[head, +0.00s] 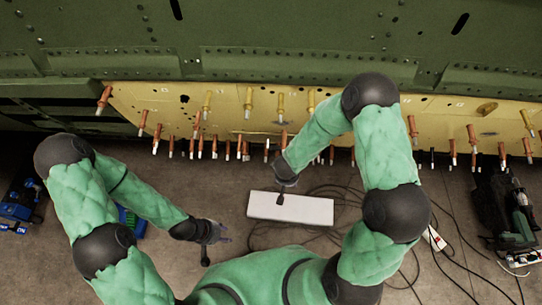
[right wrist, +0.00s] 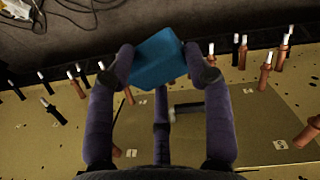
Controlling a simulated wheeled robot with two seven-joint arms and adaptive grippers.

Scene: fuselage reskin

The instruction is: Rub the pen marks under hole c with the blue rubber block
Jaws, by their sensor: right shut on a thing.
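In the right wrist view the blue rubber block (right wrist: 158,59) is held between the two fingertips of my right gripper (right wrist: 160,66). It lies slightly tilted over the panel's edge region. In the head view my right wrist hangs below the yellow panel (head: 230,112); its fingers and the block are hidden there. The panel also fills the lower part of the right wrist view (right wrist: 60,140). Hole c and pen marks cannot be made out; the small white labels are too small to read. My left gripper (head: 223,234) is empty over the floor, its finger opening unclear.
Several copper-coloured fasteners (head: 248,103) stick out of the panel, with a dense row along its lower edge. A white box (head: 305,209) and loose cables lie on the floor. A green and black power tool (head: 522,215) is at the right. Green fuselage skin (head: 270,35) spans the top.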

